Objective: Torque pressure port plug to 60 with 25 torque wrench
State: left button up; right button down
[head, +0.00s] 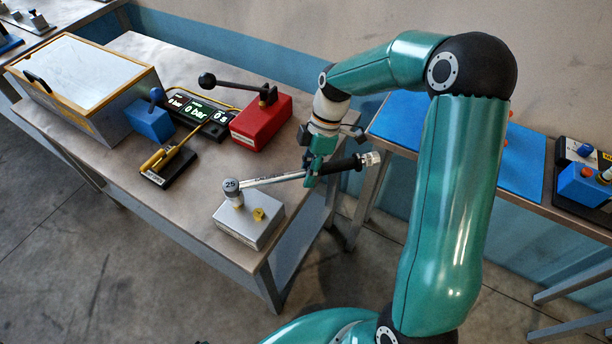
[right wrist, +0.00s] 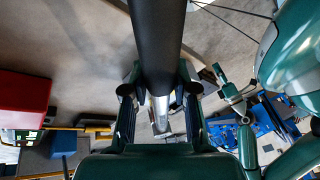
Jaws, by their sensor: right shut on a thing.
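The 25 torque wrench (head: 275,181) lies nearly level above the front right of the table, its head marked 25 (head: 232,187) at the left end. My right gripper (head: 313,177) is shut on the wrench by its shaft near the black handle (head: 345,165). In the right wrist view the handle (right wrist: 157,45) runs between the fingers (right wrist: 158,115). The wrench head is over a grey metal block (head: 248,222) with a small yellow fitting (head: 258,214) on top. The head hides the port plug, so I cannot tell whether it is seated on it. My left gripper is not in view.
A red block with a black lever (head: 262,122), a display reading 0 bar (head: 196,113), a blue block (head: 150,122) and a yellow-handled tool on a black stand (head: 168,166) stand behind. A lidded case (head: 84,80) is at left. A blue mat (head: 410,128) lies on the right bench.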

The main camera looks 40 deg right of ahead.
jog(key=shift+f+b, duration=0.85)
jog(key=shift+f, duration=0.05)
dwell(0.7)
jog(key=c, duration=1.5)
grip_release()
grip_shut()
